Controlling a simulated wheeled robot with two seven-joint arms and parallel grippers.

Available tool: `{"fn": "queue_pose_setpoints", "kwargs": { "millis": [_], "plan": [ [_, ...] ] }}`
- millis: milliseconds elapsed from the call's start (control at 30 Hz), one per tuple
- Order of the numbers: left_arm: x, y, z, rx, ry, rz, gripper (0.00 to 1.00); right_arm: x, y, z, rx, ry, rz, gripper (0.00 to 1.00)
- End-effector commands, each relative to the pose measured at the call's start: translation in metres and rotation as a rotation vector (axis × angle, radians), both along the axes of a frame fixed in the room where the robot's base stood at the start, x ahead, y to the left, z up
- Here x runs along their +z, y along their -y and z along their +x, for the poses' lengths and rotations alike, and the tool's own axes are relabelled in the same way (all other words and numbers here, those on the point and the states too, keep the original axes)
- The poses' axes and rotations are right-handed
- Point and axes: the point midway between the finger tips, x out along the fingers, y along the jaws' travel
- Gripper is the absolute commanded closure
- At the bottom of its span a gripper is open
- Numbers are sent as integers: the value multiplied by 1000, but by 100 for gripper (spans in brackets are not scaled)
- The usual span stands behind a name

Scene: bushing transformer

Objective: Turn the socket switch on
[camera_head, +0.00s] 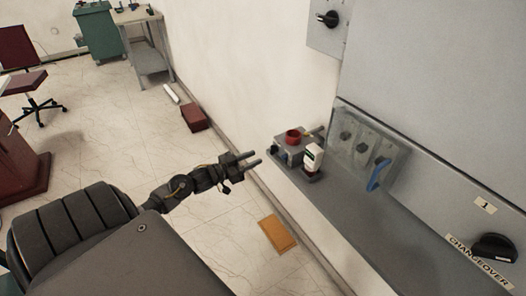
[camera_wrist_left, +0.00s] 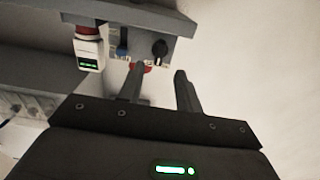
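My left gripper (camera_head: 252,160) is open and empty, left of a grey ledge on the wall. Its two fingers (camera_wrist_left: 160,80) stand apart in the left wrist view. No readable label says which part is the socket switch. My right gripper is not in view.
A white device (camera_head: 313,157) stands beside the grey box; its lit green display (camera_wrist_left: 88,65) shows in the wrist view. A switch panel (camera_head: 349,143) with a blue handle (camera_head: 378,174) and a changeover knob (camera_head: 494,247) are farther right. A yellow box (camera_head: 277,234) lies on the floor.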

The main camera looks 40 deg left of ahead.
Motion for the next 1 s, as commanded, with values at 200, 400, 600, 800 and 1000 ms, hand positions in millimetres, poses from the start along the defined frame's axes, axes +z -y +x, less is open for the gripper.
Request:
{"fn": "queue_pose_setpoints", "kwargs": {
  "millis": [200, 400, 600, 800, 1000],
  "plan": [
    [-1, -8, -27, 0, -2, 1, 65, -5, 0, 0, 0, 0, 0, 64],
    [1, -10, -34, 0, 1, 0, 65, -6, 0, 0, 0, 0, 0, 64],
    [1, -10, -34, 0, 1, 1, 65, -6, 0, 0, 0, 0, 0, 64],
    [0, -10, -33, 1, 1, 1, 65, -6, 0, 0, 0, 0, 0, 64],
    [-2, -12, -33, 10, 2, 43, 65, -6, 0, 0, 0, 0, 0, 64]
  ]
}}
